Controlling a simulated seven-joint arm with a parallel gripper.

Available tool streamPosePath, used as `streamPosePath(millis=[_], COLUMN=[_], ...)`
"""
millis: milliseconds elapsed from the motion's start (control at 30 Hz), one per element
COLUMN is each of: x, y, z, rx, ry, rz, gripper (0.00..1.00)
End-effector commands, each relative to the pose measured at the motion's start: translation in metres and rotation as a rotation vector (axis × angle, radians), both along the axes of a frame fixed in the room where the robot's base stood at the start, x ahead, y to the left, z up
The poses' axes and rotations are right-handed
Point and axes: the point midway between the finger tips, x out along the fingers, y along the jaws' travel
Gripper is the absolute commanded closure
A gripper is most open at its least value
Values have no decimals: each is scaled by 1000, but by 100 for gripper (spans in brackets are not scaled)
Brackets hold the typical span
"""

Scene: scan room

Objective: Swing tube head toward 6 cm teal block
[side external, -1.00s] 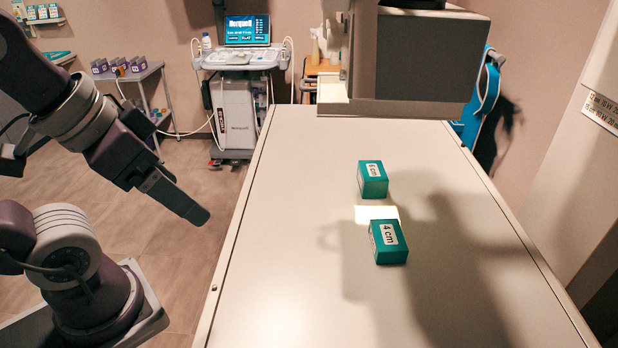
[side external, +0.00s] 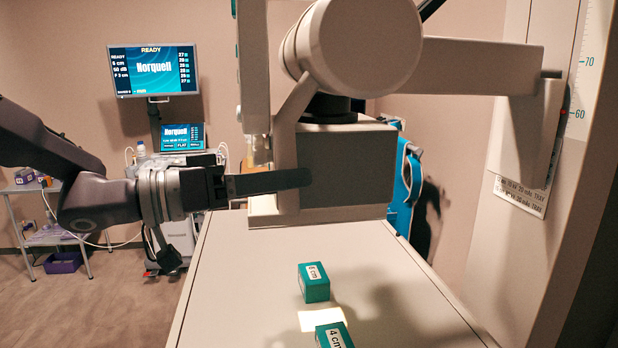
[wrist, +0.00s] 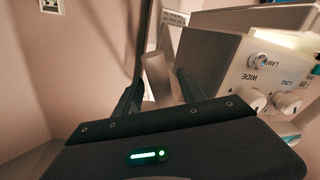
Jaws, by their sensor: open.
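The tube head (side external: 348,165) is a grey box hanging over the table from a jointed arm. The 6 cm teal block (side external: 316,290) stands on the table below it. The 4 cm teal block (side external: 328,338) is nearer, cut off by the picture's lower edge. A lit patch (side external: 321,320) lies between the blocks. My gripper (side external: 300,180) is open, its fingers level across the left side of the head. In the wrist view, a pale round bar (wrist: 156,75) shows between the two fingers; I cannot tell whether they touch it. Knobs (wrist: 255,100) on the head's panel are at right.
The table (side external: 230,285) is clear left of the blocks. A grey support arm (side external: 475,65) joins the head to a scaled column (side external: 575,60) at right. A console cart (side external: 180,165) and a wall screen (side external: 153,70) reading READY stand behind.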

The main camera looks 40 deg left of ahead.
Motion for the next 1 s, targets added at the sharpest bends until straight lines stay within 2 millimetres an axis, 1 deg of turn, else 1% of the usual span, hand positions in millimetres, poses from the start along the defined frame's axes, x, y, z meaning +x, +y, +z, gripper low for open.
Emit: streamPosePath(millis=[33,100,200,300,500,567,600,733,767,1000], x=[8,18,28,32,33,33,33,33,33,33], y=[-6,-12,-19,-22,-21,-21,-21,-21,-21,-21], z=[-1,0,0,1,1,1,1,1,1,1], rx=[0,0,0,1,1,1,1,1,1,2], ry=[1,0,0,-2,-2,-2,-2,-2,-2,-3], rz=[-3,-1,0,0,2,3,3,3,3,3], gripper=[52,52,52,52,52,64,72,97,100,100])
